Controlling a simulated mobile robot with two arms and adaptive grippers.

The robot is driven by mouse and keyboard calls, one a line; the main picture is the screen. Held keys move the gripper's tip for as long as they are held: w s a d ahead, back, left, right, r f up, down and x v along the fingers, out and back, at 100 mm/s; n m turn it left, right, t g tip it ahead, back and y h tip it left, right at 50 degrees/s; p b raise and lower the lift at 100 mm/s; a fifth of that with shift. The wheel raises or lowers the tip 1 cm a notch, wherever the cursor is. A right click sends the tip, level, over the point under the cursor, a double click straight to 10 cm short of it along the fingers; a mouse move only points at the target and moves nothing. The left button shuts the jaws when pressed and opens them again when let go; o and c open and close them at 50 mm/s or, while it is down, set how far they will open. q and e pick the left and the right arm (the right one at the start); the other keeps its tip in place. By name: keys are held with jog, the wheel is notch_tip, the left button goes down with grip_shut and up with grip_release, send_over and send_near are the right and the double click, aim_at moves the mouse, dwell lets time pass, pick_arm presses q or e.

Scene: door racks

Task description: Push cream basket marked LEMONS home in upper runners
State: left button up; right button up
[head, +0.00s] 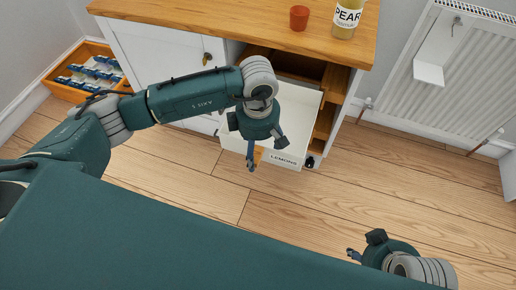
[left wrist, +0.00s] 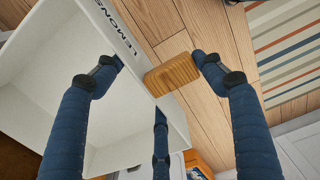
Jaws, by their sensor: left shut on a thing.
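The cream basket (head: 305,108) marked LEMONS sticks out of the open bay of the white cabinet, partly hidden by my left arm. Its lettered front panel faces the room and carries a wooden handle (left wrist: 172,75). My left gripper (head: 264,157) is at this front panel. The runners are not clearly visible. My right gripper (head: 363,246) is low at the right, away from the basket, its fingers only partly seen.
The cabinet's wooden top (head: 200,20) holds a red-brown pot (head: 299,18) and a PEAR jar (head: 346,18). A wooden crate (head: 68,92) of blue packets stands at the left. A radiator (head: 455,75) is on the right wall. The floor (head: 400,185) in front is clear.

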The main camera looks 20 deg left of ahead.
pick_arm(q)
jog(key=shift+b, duration=0.5)
pick_arm(e)
jog(key=shift+f, duration=0.65)
dwell(0.4)
pick_arm(q)
jog(key=shift+r, duration=0.1)
dwell(0.8)
jog(key=shift+b, duration=0.45)
pick_arm(e)
jog(key=shift+f, duration=0.4)
dwell(0.7)
jog(key=shift+w+a+t, duration=0.15)
jog(key=shift+w+t, duration=0.15)
jog(key=shift+w, duration=0.25)
pick_arm(q)
jog(key=shift+w, duration=0.1)
pick_arm(e)
jog(key=shift+w, duration=0.1)
